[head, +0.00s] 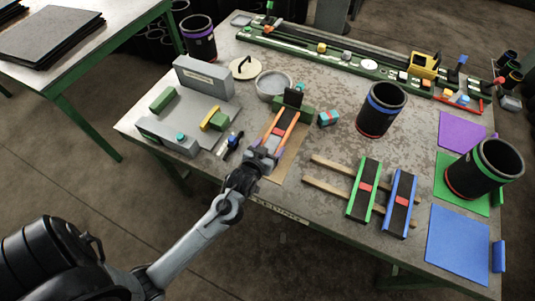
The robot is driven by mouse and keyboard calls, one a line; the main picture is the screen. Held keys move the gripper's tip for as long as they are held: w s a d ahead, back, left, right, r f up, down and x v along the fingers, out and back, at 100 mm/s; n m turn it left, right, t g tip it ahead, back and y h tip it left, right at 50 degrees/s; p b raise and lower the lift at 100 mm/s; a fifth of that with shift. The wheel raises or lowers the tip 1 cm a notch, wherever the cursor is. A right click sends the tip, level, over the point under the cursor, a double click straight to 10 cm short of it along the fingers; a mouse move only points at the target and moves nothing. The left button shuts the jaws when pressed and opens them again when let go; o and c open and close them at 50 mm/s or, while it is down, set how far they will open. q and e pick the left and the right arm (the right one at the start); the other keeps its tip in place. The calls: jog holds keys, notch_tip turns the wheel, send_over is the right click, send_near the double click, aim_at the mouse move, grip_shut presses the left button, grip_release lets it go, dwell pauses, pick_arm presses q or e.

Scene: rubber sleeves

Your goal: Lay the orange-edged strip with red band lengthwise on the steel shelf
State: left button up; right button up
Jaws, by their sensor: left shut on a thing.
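The orange-edged strip (282,129) has a dark middle with a red band across it. It points away from me, above a tan board (291,161), with its far end near a green block with a dark upright piece (293,99). My left gripper (262,155) is shut on the strip's near end and hides that end. I cannot tell whether the strip touches the board. A grey metal plate (205,132) with a raised grey block, left of the strip, may be the steel shelf. My right gripper is out of view.
Green-edged (364,190) and blue-edged (400,203) strips lie on wooden slats at right. Dark sleeves (381,110) stand on the table, one on a green mat (449,170). A round metal dish (273,85) and a small teal-red block (328,118) flank the strip's far end.

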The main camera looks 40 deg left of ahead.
pick_arm(q)
jog(key=shift+a+f, duration=0.3)
jog(key=shift+a, duration=0.05)
jog(key=shift+f+b, duration=0.3)
jog(key=shift+f, duration=0.6)
jog(key=shift+f+p, duration=0.25)
jog(key=shift+p, duration=0.1)
jog(key=shift+f, duration=0.55)
jog(key=shift+f, duration=0.15)
jog(key=o, duration=1)
